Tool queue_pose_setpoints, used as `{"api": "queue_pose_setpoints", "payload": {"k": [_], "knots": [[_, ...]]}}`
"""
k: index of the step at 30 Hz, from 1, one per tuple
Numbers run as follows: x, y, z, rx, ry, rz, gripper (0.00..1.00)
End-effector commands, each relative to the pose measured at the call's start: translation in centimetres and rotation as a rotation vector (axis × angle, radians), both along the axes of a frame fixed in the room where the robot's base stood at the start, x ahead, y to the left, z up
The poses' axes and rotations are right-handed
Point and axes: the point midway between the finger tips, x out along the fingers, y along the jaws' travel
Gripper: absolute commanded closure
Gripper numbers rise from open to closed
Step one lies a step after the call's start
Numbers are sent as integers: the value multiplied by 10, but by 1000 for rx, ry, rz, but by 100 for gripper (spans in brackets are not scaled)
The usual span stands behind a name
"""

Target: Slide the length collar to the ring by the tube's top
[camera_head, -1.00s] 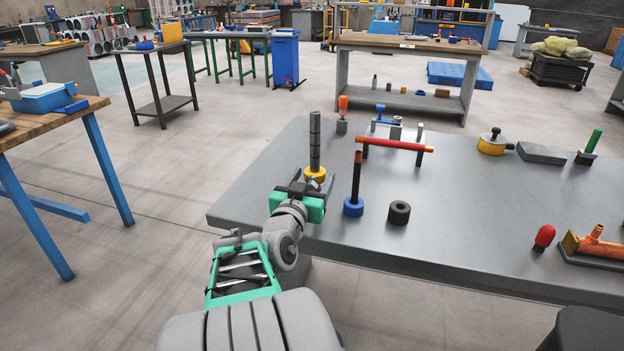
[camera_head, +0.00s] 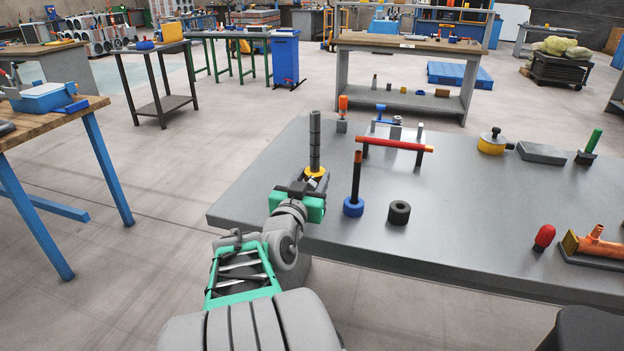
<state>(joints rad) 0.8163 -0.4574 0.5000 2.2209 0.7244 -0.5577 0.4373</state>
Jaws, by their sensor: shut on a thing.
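The tube (camera_head: 315,140) is a dark grey upright post with faint rings along it, near the table's left edge. The yellow length collar (camera_head: 315,171) sits around the tube's lower part, well below its top. My gripper (camera_head: 316,183) reaches it from the front and is shut on it. The fingers hide the collar's lower part and the foot of the tube.
Just right of my gripper stands a dark post with a copper top in a blue base (camera_head: 354,206). A black ring (camera_head: 399,212) lies beside it. Behind is a red bar (camera_head: 397,145) on a stand. The grey table's (camera_head: 470,225) middle is clear.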

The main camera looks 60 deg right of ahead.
Motion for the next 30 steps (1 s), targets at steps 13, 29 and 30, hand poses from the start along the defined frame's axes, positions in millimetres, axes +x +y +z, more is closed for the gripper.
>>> {"api": "queue_pose_setpoints", "payload": {"k": [13, 29, 30], "knots": [[0, 0, 49, -2, -3, -2, 100], [0, 0, 73, -6, -3, 0, 51], [0, 0, 73, -5, -3, 0, 48]]}}
